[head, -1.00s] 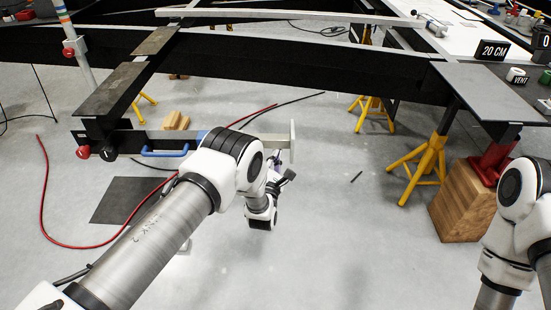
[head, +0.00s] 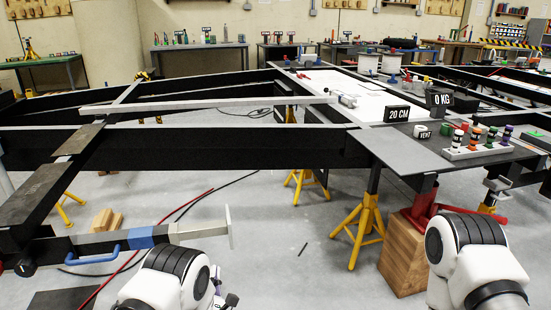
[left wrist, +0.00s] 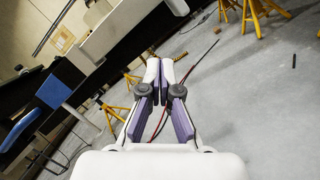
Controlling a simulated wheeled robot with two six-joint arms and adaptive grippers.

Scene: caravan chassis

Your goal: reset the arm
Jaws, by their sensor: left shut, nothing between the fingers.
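My left arm comes in at the bottom of the head view, and a small part of its gripper (head: 229,299) shows at the lower edge. In the left wrist view, the left gripper (left wrist: 165,72) is shut and empty, its two grey-purple fingers together at the tips. It is in free space above the grey floor, apart from the chassis. My right arm shows at the lower right of the head view; its gripper is out of view.
The black chassis frame (head: 240,148) crosses the view, with a blue handle (head: 95,257) on the near left bar. Yellow stands (head: 360,230) and a wooden block (head: 402,257) are at right. A grey plate (head: 405,152) holds a rack of bottles (head: 478,150).

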